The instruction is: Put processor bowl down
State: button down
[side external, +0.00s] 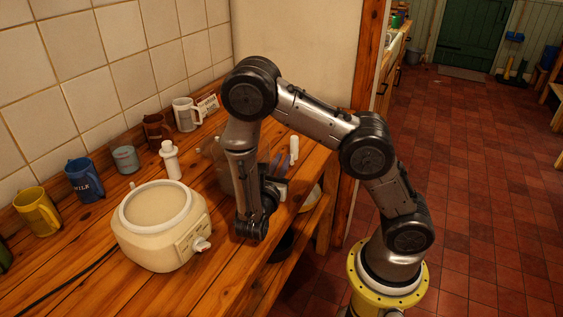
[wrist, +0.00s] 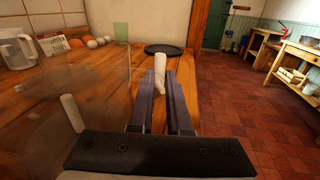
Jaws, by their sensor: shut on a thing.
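The processor bowl is a clear, see-through vessel (side external: 222,168) at the counter's right side in the side view, partly hidden behind my arm. In the wrist view its transparent wall (wrist: 100,95) fills the left, with a white post (wrist: 72,113) showing through. A white upright handle (wrist: 159,66) stands between my fingers; its top also shows in the side view (side external: 294,148). My gripper (wrist: 160,82) is shut on this handle, and its bluish fingers (side external: 281,162) are mostly hidden by the arm in the side view. I cannot tell whether the bowl touches the counter.
A cream rounded appliance (side external: 150,240) stands at the counter's front. A white bottle (side external: 171,163), a blue mug (side external: 84,181) and a yellow mug (side external: 38,212) stand behind it. A dark plate (wrist: 164,49) lies at the counter's far end. The counter's right edge drops to the tiled floor.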

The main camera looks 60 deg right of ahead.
jog(key=c, duration=0.9)
grip_release()
jog(key=shift+f, duration=0.1)
jog(key=shift+o, duration=0.2)
